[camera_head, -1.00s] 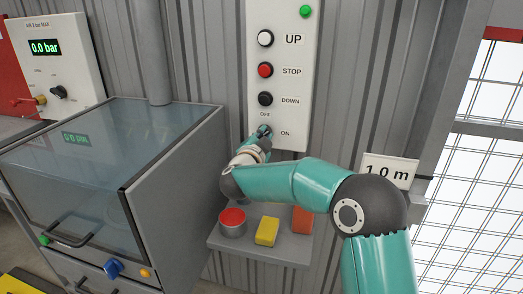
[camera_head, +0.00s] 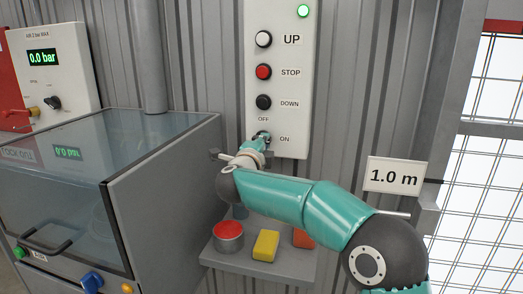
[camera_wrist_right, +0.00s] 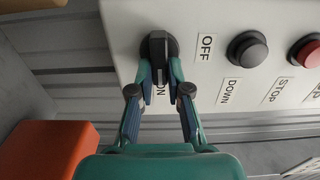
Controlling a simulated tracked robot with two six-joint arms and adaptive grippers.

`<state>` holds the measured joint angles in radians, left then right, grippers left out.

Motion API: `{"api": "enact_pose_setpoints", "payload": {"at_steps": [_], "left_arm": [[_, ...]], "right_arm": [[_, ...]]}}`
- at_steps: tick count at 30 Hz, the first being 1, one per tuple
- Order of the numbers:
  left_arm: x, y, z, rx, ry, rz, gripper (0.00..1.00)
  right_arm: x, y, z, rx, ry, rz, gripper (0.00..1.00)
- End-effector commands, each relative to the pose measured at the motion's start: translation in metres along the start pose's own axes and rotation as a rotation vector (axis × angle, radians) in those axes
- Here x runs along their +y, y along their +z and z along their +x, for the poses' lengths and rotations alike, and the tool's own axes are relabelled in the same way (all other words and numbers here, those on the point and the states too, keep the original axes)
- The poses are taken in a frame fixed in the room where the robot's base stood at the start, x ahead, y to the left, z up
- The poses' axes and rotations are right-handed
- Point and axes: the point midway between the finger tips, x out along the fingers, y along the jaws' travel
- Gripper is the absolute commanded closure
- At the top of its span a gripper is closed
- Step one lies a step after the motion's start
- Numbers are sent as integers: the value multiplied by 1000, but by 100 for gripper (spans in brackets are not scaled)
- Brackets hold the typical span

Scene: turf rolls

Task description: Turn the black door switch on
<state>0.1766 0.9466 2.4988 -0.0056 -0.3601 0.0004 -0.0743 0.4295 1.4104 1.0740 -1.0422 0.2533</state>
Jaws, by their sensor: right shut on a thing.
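The black door switch (camera_wrist_right: 157,48) is a rotary knob low on the white panel (camera_head: 292,20), below the DOWN button. In the right wrist view its handle lies in line with the ON label, not towards the OFF label. My right gripper (camera_wrist_right: 159,72) is shut on the handle, one finger on each side. In the head view this gripper (camera_head: 262,140) largely hides the knob. A green lamp (camera_head: 303,11) at the panel's top glows brightly. My left gripper is not in view.
The white UP (camera_head: 264,39), red STOP (camera_head: 263,72) and black DOWN (camera_head: 263,102) buttons sit above the switch. A shelf below holds a red-topped tin (camera_head: 228,237), a yellow block (camera_head: 265,245) and an orange block (camera_head: 303,238). A glass-topped cabinet (camera_head: 165,175) stands left.

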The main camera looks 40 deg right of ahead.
Motion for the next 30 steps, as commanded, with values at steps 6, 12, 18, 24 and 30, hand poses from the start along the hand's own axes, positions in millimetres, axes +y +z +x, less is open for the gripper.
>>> {"api": "enact_pose_setpoints", "payload": {"at_steps": [6, 12, 18, 24, 30], "left_arm": [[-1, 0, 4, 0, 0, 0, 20], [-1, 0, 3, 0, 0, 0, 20], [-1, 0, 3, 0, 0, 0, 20], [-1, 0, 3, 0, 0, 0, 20], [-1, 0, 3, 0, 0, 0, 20]], "right_arm": [[4, -3, 1, 9, 7, 28, 100], [4, -3, 1, 10, 8, 29, 100], [5, -3, 1, 10, 9, 28, 74], [3, -1, 1, 6, 6, 28, 58], [2, -1, 0, 3, 4, 27, 58]]}}
